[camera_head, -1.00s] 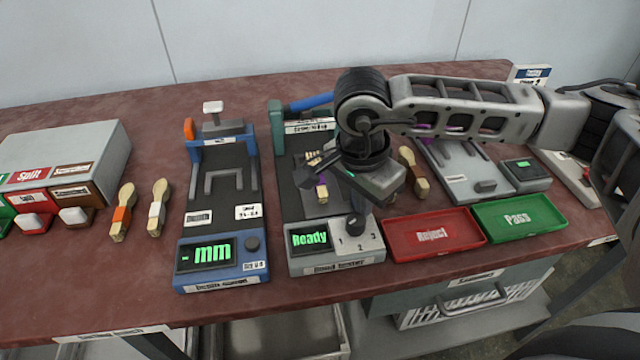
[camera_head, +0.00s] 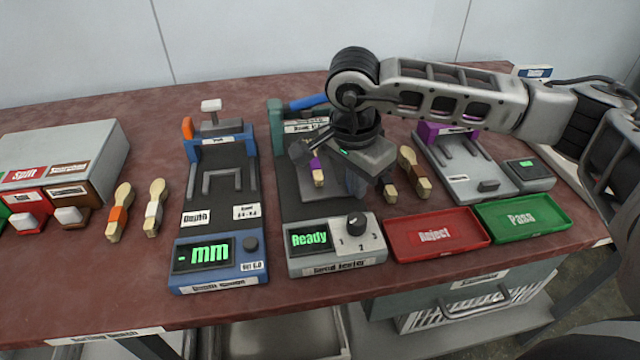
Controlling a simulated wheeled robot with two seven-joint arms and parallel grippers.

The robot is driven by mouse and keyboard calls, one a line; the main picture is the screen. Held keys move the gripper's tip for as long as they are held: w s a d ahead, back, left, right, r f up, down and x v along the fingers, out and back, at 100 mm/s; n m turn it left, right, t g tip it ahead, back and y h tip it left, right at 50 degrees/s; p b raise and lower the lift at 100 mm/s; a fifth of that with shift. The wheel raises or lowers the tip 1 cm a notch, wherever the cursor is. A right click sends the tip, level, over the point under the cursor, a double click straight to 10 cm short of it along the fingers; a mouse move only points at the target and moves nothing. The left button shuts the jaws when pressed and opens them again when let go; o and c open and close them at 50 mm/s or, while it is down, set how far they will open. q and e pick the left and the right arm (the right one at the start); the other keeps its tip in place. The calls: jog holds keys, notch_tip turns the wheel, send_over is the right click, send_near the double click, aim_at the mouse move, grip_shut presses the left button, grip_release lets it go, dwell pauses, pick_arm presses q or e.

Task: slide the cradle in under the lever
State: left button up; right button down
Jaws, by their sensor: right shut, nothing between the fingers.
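The bend tester (camera_head: 372,258) stands mid-table, with a "Ready" display and a knob at its front. Its blue lever (camera_head: 308,103) projects right from the green frame (camera_head: 276,128) at the back. The grey cradle (camera_head: 325,194) sits on the tester's dark bed, bearing a purple-banded spoon (camera_head: 317,172). My right gripper (camera_head: 358,188) is shut and empty, pointing down by the cradle's right side; I cannot tell whether it touches. My right wrist hides part of the lever and the cradle's back, so how far the cradle is under the lever is unclear. My left gripper is not in view.
A blue depth gauge (camera_head: 219,255) stands left of the tester. Red Reject (camera_head: 435,232) and green Pass (camera_head: 519,218) trays lie at front right. Spoons (camera_head: 413,172) lie right of the tester and others (camera_head: 121,210) at left. A grey device (camera_head: 470,178) stands behind the trays.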

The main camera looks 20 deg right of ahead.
jog(key=shift+w+d+b, duration=0.3)
jog(key=shift+w+b, duration=0.05)
jog(key=shift+w, duration=0.9)
jog(key=shift+w+d+b, duration=0.3)
jog(key=shift+w, duration=0.9)
jog(key=shift+w+d+b, duration=0.3)
jog(key=shift+w+b, duration=0.05)
jog(key=shift+w, duration=0.9)
jog(key=shift+s, duration=0.15)
jog(key=shift+s+a, duration=0.15)
jog(key=shift+s, duration=0.3)
jog(key=shift+r, duration=0.1)
notch_tip(320, 180, up, 7)
jog(key=p, duration=0.5)
